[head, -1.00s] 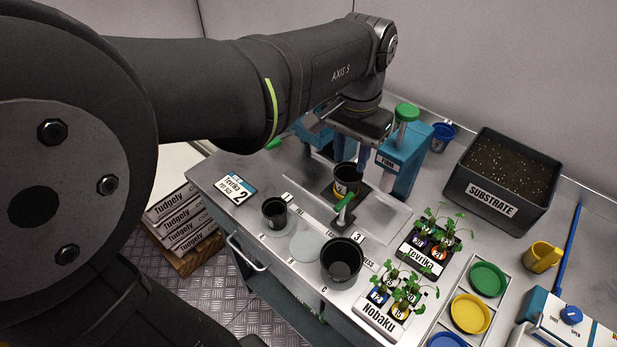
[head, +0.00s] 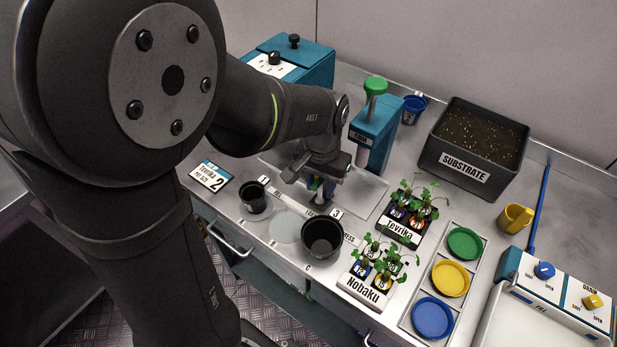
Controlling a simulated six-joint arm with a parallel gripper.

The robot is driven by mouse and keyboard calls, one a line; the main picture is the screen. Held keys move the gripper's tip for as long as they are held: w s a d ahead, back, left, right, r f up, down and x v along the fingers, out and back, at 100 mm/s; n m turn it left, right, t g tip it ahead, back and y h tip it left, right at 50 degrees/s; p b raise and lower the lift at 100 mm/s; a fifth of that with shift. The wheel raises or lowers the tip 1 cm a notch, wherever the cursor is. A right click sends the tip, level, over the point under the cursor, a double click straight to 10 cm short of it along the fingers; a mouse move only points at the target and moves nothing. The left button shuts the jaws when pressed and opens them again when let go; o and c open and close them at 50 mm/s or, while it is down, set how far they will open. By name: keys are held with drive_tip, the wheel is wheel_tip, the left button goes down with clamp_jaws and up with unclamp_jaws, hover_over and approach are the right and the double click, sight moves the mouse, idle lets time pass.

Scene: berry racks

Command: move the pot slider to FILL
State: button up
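The pot slider's rail (head: 375,194) is a pale metal track on the bench, with position labels along its front edge. The lettering is too small to read fully here. My gripper (head: 318,192) points down over the middle of the track, in front of the teal press (head: 372,135) with its green knob. I cannot tell whether the fingers are closed on the handle.
Black pots stand in front of the track: a small one (head: 254,196) and a large one (head: 322,238). To the right are the Tevrika (head: 399,233) and Nobaku (head: 364,290) seedling trays and the substrate bin (head: 455,172). A teal box (head: 310,66) stands behind.

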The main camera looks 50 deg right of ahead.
drive_tip(key=shift+f, duration=1)
clamp_jaws()
drive_tip(key=shift+w, duration=0.15)
drive_tip(key=w, duration=1)
drive_tip(key=shift+w, duration=0.1)
